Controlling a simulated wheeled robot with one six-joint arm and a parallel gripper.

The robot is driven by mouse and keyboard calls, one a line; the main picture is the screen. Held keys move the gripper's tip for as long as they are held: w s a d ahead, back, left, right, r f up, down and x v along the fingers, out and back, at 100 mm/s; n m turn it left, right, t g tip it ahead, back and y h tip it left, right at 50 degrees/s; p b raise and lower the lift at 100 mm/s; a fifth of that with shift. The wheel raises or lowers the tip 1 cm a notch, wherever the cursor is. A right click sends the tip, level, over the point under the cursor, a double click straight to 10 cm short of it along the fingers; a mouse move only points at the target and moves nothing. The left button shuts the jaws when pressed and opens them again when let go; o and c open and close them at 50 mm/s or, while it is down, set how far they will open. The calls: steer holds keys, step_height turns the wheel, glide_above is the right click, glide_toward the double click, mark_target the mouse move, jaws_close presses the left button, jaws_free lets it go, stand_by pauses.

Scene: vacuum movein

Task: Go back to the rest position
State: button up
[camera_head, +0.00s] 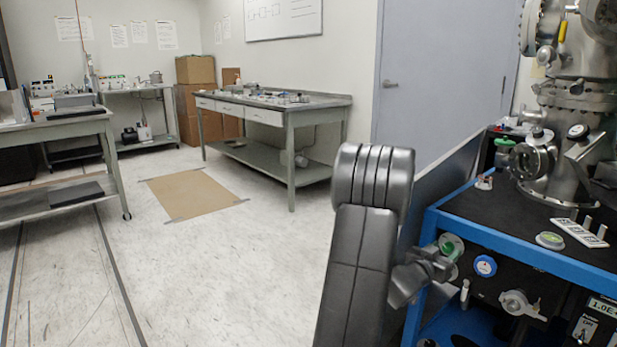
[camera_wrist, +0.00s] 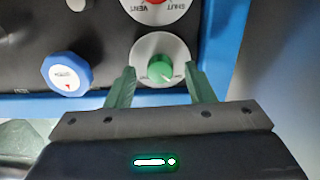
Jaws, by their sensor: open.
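My gripper (camera_wrist: 161,86) is open and empty in the wrist view. Its two green fingers point at a green knob (camera_wrist: 160,68) on a round pale plate on a black panel. The knob shows between the fingertips; I cannot tell whether they touch it. In the head view my arm stands in front of the panel's left end, and its wrist covers part of the area by the knob. A blue-rimmed round knob (camera_wrist: 68,73) sits left of the green one in the wrist view and also shows in the head view (camera_head: 485,266).
The blue-framed cart (camera_head: 530,258) carries steel vacuum equipment (camera_head: 575,120) at the right. A metal valve handle (camera_head: 522,304) sticks out of its panel. A workbench (camera_head: 275,103) stands at the back and another table (camera_head: 60,127) at the left. The floor between is open, with a brown mat (camera_head: 192,193).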

steer(key=shift+m+b, duration=0.7)
steer(key=shift+m, duration=0.6)
